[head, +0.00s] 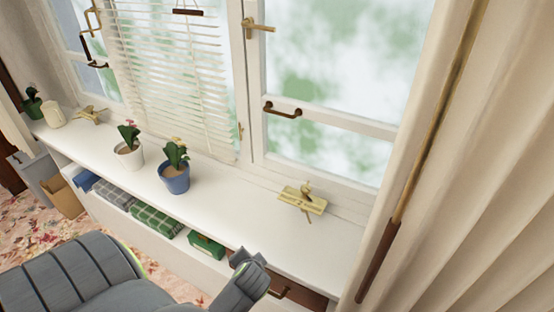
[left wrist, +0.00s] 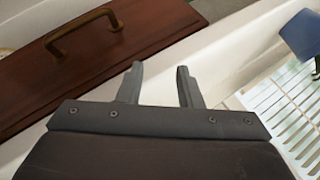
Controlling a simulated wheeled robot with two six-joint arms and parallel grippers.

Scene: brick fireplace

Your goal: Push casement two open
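The window's right casement (head: 330,117) has a white frame and looks shut. It carries a brown bar handle (head: 282,110) low on its frame and a brass handle (head: 258,27) on its left side. Another casement (head: 78,50) is at the far left, with a brown handle (head: 95,64). No label shows which is casement two. My left gripper (head: 249,262) is by the front edge of the sill, below and apart from the right casement. In the left wrist view its two fingers (left wrist: 159,84) are apart with nothing between them. My right gripper is not in view.
A blue pot (head: 174,178) and a white pot (head: 129,154) stand left, before a slatted blind (head: 165,75). A brown drawer front (left wrist: 100,55) is beneath the sill. A curtain (head: 480,170) hangs right.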

